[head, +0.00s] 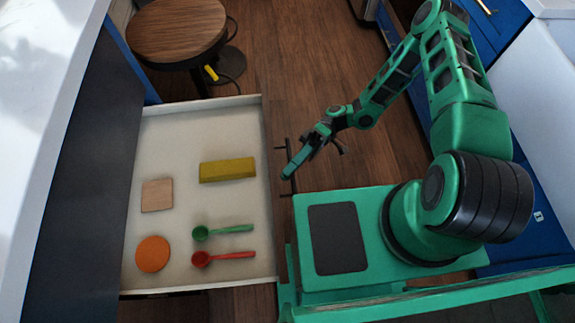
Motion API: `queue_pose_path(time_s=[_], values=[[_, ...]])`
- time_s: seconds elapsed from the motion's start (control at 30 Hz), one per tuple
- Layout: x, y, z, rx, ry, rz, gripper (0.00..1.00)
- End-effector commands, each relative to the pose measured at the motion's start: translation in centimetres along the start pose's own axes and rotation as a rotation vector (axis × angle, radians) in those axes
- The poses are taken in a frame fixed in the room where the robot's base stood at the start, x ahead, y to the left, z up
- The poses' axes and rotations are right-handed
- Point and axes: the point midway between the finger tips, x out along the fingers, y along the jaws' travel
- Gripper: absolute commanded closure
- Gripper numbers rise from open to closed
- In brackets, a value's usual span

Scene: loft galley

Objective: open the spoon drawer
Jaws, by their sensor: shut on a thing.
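The spoon drawer (188,112) stands pulled far out from the dark cabinet front at the left in the head view. Its pale inside shows from above. A green spoon (222,231) and a red spoon (222,257) lie in its near part. The dark bar handle (293,186) is on the drawer's right-hand front. My gripper (290,172) is at this handle, shut on it, and partly hides the bar.
A yellow block (227,170), a wooden square (157,195) and an orange disc (153,254) also lie in the drawer. A round wooden stool (176,28) stands beyond it. A white counter (40,100) runs along the left. Wooden floor (290,75) lies clear beyond my gripper.

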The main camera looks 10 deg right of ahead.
Motion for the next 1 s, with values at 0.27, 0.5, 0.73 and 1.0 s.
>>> queue_pose_path(time_s=[0.27,0.5,0.73,1.0], values=[[-0.1,0.2,-0.3,-0.002,0.002,0.009,0.7],[-0.1,0.1,-0.2,-0.002,0.0,0.005,0.7],[-2.6,0.2,-0.3,-0.004,0.003,0.005,0.7],[-7.7,0.2,-0.3,-0.004,0.005,0.005,0.7]])
